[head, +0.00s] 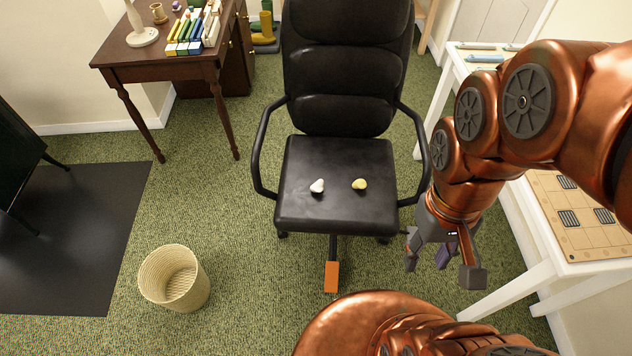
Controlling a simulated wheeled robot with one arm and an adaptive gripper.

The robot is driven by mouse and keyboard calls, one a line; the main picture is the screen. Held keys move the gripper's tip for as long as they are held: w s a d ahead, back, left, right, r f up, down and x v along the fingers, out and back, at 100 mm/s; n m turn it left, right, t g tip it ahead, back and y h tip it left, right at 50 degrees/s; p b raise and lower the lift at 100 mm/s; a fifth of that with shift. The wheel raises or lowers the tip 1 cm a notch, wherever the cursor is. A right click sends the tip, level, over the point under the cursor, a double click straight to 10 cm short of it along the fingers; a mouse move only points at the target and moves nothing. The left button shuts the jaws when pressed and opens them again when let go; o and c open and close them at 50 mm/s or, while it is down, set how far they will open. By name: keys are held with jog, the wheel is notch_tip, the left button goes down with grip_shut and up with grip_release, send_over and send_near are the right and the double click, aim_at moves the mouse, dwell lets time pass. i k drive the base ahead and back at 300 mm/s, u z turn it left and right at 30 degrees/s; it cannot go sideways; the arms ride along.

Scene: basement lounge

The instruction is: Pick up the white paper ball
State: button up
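A small white paper ball (317,186) lies on the black seat of an office chair (335,215), left of the seat's middle. A yellow ball of similar size (359,184) lies to its right on the same seat. My gripper (441,270) hangs to the right of the chair's front right corner, apart from both balls. Its fingers are spread apart and point down, with nothing seen between them. A small purple thing shows behind the fingers; I cannot tell what it is.
The chair's armrests (265,150) rise on both sides of the seat. A woven basket (173,277) stands on the green carpet at the lower left. A brown desk (150,62) is at the back left. White tables (545,278) stand on the right, close to my arm.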

aim_at(318, 186)
jog(key=k, duration=0.35)
jog(key=u, duration=1.3)
jog(key=i, duration=0.75)
jog(key=z, duration=0.05)
